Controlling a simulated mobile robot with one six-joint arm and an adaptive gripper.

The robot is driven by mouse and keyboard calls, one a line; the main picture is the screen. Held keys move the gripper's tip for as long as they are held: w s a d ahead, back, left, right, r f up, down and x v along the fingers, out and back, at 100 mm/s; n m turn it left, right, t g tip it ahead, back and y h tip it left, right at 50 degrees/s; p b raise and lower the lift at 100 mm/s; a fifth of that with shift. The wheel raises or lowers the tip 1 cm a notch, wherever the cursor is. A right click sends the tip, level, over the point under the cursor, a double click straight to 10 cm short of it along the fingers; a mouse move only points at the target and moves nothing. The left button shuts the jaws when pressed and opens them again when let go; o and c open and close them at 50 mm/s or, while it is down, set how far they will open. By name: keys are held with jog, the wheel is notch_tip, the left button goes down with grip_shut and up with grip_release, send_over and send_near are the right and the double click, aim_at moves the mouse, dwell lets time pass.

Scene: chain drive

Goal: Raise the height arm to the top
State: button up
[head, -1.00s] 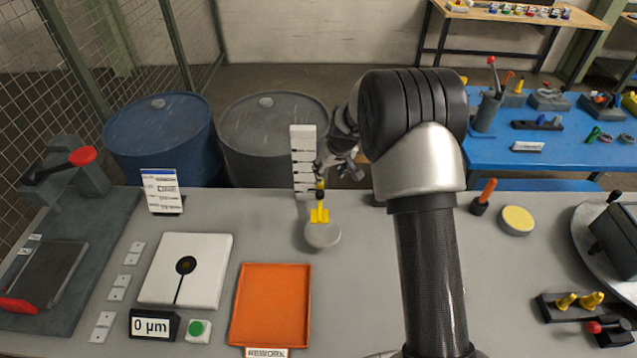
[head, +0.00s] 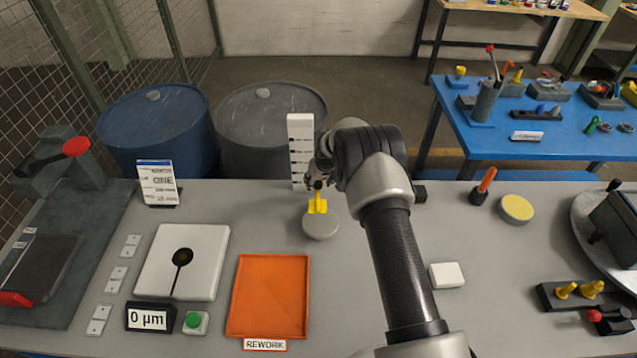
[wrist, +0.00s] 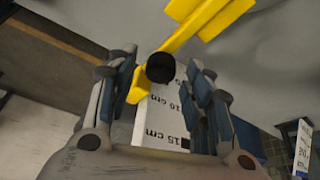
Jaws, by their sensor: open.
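The height gauge's white graduated scale (head: 300,140) stands upright on the bench behind a round grey disc (head: 320,224). The yellow height arm (head: 318,206) sits low on it, just above the disc in the picture. In the wrist view the yellow arm (wrist: 190,32) has a black round knob (wrist: 160,67), with the scale (wrist: 163,110) behind and a "15 cm" mark readable. My gripper (wrist: 163,64) is open, one finger on each side of the knob; I cannot tell whether either touches it. In the head view my gripper (head: 316,181) partly hides the scale.
An orange rework tray (head: 270,295), a white plate with a dark probe (head: 182,262) and a "0 µm" display (head: 151,317) lie to the left. A white block (head: 447,275) and a yellow-topped disc (head: 516,208) are to the right. Two drums stand behind the bench.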

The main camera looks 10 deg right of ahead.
jog(key=shift+w+f, duration=0.1)
jog(key=shift+f, duration=0.1)
jog(key=shift+c, duration=0.4)
grip_shut()
dwell(0.3)
